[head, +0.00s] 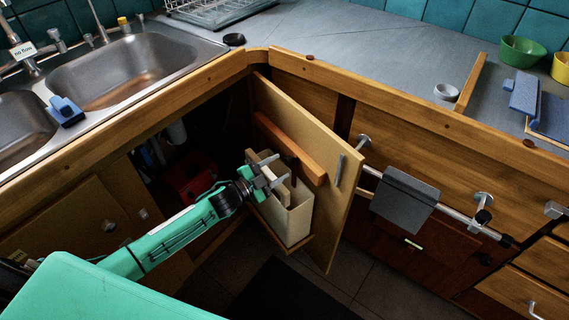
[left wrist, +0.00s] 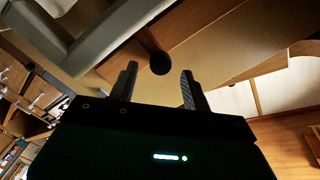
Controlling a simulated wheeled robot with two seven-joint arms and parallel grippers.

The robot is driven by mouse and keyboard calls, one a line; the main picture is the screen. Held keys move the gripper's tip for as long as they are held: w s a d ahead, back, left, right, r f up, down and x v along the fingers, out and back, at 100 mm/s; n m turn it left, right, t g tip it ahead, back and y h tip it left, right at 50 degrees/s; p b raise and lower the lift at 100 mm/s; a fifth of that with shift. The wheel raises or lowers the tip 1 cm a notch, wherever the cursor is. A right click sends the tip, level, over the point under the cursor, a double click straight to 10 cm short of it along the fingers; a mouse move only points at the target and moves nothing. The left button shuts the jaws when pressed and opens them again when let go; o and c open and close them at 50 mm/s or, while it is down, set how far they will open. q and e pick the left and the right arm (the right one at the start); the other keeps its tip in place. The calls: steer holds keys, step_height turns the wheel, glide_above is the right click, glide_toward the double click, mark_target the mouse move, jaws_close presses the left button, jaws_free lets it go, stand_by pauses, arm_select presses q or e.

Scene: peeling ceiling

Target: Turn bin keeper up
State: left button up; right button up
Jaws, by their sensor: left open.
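The cabinet door (head: 335,215) stands open and carries a cream bin (head: 290,222) in a low wooden holder. An orange-brown wooden rail (head: 275,140) crosses the door above the bin. A small dark piece (head: 292,165), which looks like the bin keeper, hangs down from this rail by the bin's top. My left gripper (head: 278,177) is open at the bin's top, close to the dark piece. In the left wrist view, a dark round knob (left wrist: 160,64) shows beyond and between the open fingertips (left wrist: 158,82); contact cannot be told. My right gripper is out of view.
The dark cabinet interior holds a red object (head: 192,180). The sink (head: 120,72) and grey counter (head: 330,45) lie above. A rail with a grey cloth (head: 404,200) runs along the drawers on the right. A dark mat (head: 285,292) lies on the floor.

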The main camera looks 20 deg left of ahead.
mark_target(286, 163)
arm_select(q)
steer(key=shift+x, duration=1.7)
jaws_close()
